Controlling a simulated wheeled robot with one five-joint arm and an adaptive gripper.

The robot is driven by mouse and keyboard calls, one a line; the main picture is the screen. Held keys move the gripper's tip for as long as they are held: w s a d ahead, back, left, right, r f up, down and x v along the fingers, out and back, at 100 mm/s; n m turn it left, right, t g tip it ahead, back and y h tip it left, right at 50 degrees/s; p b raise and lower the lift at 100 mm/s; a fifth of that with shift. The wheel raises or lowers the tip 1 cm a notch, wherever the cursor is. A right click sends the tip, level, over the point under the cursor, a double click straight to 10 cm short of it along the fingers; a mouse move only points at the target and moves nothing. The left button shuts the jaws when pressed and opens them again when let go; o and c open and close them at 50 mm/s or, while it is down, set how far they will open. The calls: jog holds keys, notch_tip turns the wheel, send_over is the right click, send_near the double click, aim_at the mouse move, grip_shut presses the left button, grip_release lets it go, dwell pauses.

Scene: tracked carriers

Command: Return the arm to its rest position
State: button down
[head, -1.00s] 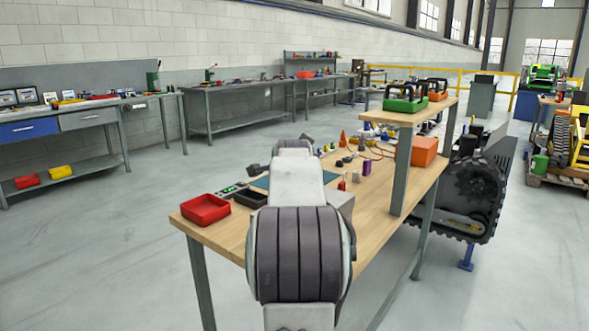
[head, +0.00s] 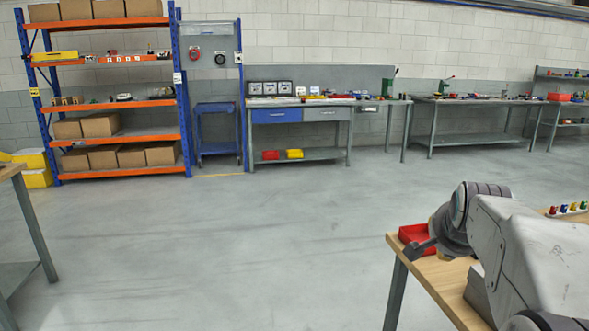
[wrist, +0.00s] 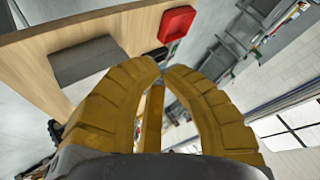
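My arm (head: 545,255) shows at the lower right of the head view, in front of and above the wooden workbench (head: 430,285). Its grey links are bent, with a dark ribbed joint toward the left. In the wrist view my gripper (wrist: 165,68) has curved yellow fingers that lean toward each other, with a narrow gap between the tips. A narrow yellow piece shows between them, seemingly another finger. No held object shows. The workbench (wrist: 45,45) also lies beyond the fingers at the left of the wrist view.
A grey box (wrist: 83,61) lies on the bench. A shelf rack (head: 110,94) and a drawer bench (head: 300,116) stand along the wall. The middle floor is clear.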

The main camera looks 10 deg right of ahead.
jog(key=s+a+n+g+y+p, duration=0.1)
jog(key=s+a+n+y+p, duration=0.2)
jog(key=a, duration=0.5)
jog(key=s+a+n+g+p, duration=0.1)
jog(key=s+a+n+p, duration=0.3)
jog(key=a, duration=0.4)
jog(key=s+a+n+g+y+p, duration=0.1)
jog(key=s+a+n+p, duration=0.1)
jog(key=s, duration=0.4)
jog(key=s+a+f+n+g+y+p, duration=0.1)
jog(key=s+a+n+p, duration=0.1)
jog(key=s+a+n, duration=0.3)
jog(key=shift+s+a+f+g, duration=0.2)
jog(key=shift+s+a+g, duration=0.15)
jog(key=shift+s, duration=0.45)
